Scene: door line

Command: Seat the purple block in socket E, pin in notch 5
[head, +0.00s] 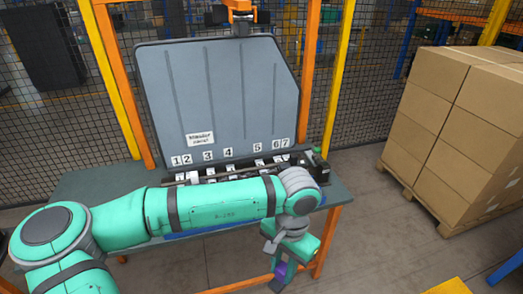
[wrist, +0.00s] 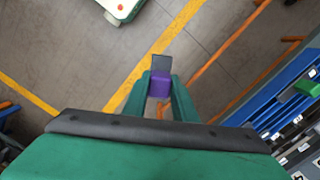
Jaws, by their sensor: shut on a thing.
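My gripper (wrist: 161,80) is shut on the purple block (wrist: 160,87), with a finger on each side of it. A dark grey piece sticks out beyond the purple part. In the head view the purple block (head: 281,269) shows as a small patch at my gripper (head: 280,272), off the right front edge of the table, over floor. Number labels 1 to 7 stand along the foot of the grey door panel (head: 225,95), above a dark rail with white pieces (head: 215,175). My arm hides part of this row. I cannot make out socket E or its notch.
The table (head: 85,182) has bare top at its left. A blue rack (wrist: 290,80) with a green block (wrist: 308,86) lies at the right in the wrist view. Orange frame bars (wrist: 235,42) run near it. Stacked cartons (head: 455,125) stand at the right.

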